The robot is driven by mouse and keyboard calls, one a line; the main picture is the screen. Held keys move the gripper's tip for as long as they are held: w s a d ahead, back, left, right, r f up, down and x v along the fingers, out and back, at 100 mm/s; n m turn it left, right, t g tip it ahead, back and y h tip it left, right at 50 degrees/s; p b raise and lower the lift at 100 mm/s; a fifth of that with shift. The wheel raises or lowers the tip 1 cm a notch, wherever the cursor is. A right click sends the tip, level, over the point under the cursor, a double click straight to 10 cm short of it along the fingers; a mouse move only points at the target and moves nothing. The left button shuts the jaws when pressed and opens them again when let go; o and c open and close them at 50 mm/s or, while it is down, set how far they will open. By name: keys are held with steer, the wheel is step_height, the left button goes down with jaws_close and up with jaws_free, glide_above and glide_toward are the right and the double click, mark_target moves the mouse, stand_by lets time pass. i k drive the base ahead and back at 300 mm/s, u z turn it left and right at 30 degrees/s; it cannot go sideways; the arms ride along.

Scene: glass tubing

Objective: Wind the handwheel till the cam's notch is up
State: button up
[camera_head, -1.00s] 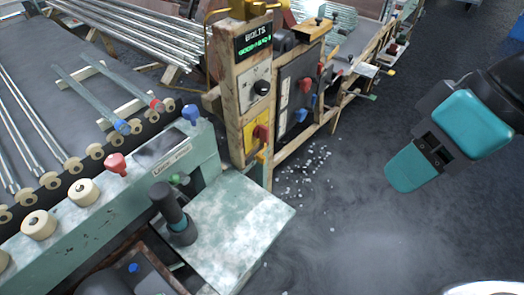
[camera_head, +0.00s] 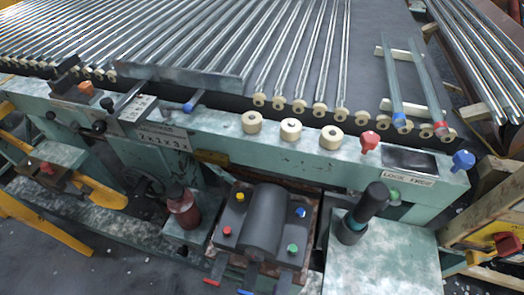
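I cannot make out a handwheel or a notched cam for certain in the head view. The green machine bed (camera_head: 290,150) runs across the view, with several cream round knobs (camera_head: 291,129) on its top. A red knob (camera_head: 370,140) and a blue knob (camera_head: 463,160) stand to their right, on either side of a dark panel (camera_head: 410,160). Below the panel is a label (camera_head: 408,178) that seems to read "LOCK FREE". A small green knob (camera_head: 393,195) and an upright black cylinder (camera_head: 362,212) are below it. My gripper is out of view.
A dark box with a rounded cover (camera_head: 265,222) and coloured buttons sits at the front. A pale green tabletop (camera_head: 385,265) is at its right. Glass tubes (camera_head: 300,50) lie behind the bed. Yellow rails (camera_head: 95,190) are at the left.

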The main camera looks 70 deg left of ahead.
mark_target(140, 188)
steer(key=u, duration=3.15)
